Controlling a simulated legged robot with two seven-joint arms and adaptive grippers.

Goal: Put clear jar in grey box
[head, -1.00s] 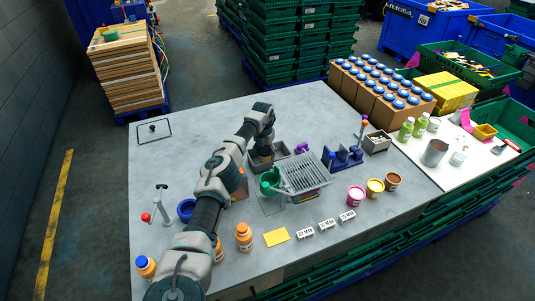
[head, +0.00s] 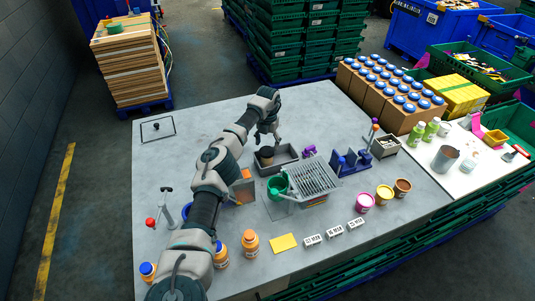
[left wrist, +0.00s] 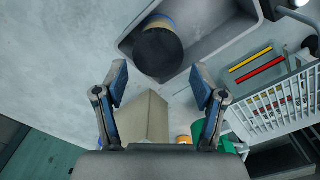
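A jar with a black lid (head: 266,153) stands in the left part of the grey box (head: 289,153), beside the draining rack. In the left wrist view the jar (left wrist: 158,52) shows its dark lid and a thin tan and blue side, inside the wall of the grey box (left wrist: 208,38). Whether its body is clear cannot be told. My left gripper (head: 267,139) is just above and behind the jar. In the left wrist view my left gripper (left wrist: 160,82) is open, its fingers apart and clear of the jar. My right gripper is not in view.
A wire rack (head: 316,177) and a green cup (head: 278,185) stand in front of the box. A blue holder (head: 350,162) is to the right. The back left of the table is mostly clear.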

